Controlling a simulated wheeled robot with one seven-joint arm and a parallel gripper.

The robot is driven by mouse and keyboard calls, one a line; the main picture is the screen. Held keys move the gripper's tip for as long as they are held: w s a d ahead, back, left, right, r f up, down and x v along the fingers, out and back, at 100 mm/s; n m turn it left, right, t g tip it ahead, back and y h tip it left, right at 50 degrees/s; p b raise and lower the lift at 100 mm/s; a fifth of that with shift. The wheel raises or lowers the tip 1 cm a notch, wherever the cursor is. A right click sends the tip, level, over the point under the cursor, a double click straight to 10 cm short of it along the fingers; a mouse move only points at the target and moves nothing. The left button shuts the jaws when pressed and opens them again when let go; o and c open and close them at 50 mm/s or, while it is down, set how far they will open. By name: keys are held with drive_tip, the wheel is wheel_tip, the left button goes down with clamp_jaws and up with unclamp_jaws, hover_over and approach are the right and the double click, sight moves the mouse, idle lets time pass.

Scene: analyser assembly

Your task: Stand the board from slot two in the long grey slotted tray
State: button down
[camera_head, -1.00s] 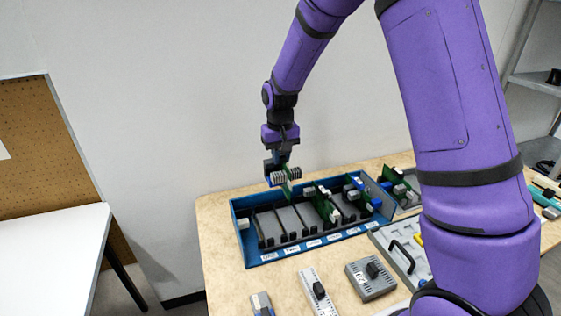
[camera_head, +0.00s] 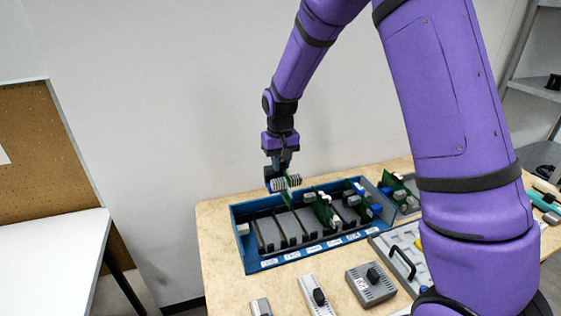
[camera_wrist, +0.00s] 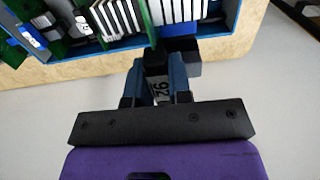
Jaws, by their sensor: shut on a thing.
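My gripper (camera_head: 280,180) is shut on a green board (camera_head: 287,199) with a pale grey ribbed block on it. The board hangs upright over the back left part of the blue slotted box (camera_head: 240,250). I cannot tell whether its lower edge is clear of the slots. I cannot tell whether this is the long slotted tray.
Other green boards (camera_head: 325,210) stand in the box's right half; its left slots look empty. In front lie a grey block with a black knob (camera_head: 370,284), a slim grey module (camera_head: 316,293) and a tray with a black handle (camera_head: 400,262). A wall rises close behind.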

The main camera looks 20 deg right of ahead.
drive_tip(key=shift+f, duration=5.1)
idle(2.9)
